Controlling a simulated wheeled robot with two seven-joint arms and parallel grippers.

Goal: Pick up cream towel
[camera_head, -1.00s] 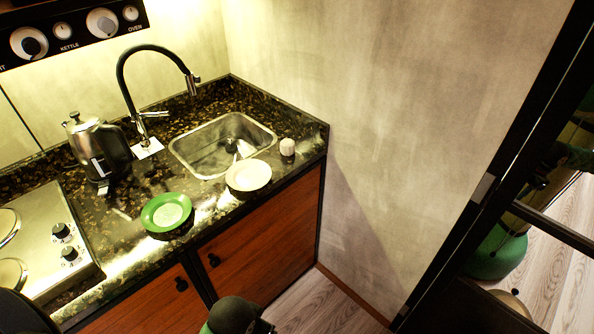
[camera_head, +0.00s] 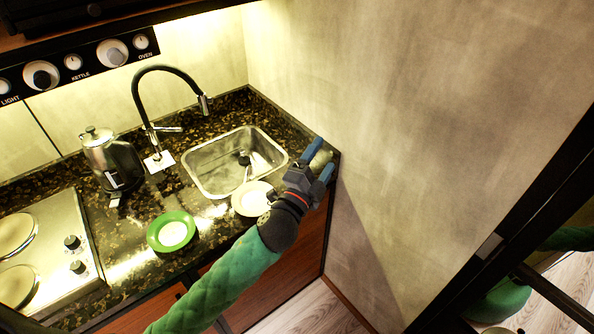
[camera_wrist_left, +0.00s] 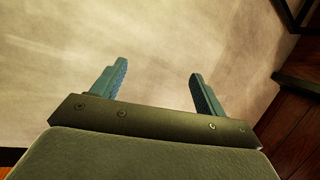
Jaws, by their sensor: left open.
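My left gripper (camera_head: 320,159) is over the right end of the counter, beside the sink. Its two blue fingers are apart, and they are also apart and empty in the left wrist view (camera_wrist_left: 159,74), with only pale wall behind them. No cream towel can be made out now. The small whitish roll seen earlier at the counter's right corner is hidden behind the gripper; I cannot tell if it is the towel. My right gripper is not in view.
A steel sink (camera_head: 207,176) with a black tap (camera_head: 160,70) is set in the dark counter. A white plate (camera_head: 246,197), green plate (camera_head: 172,231), kettle (camera_head: 112,160) and hob (camera_head: 50,225) stand left of the gripper. The wall (camera_head: 420,130) closes the right side.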

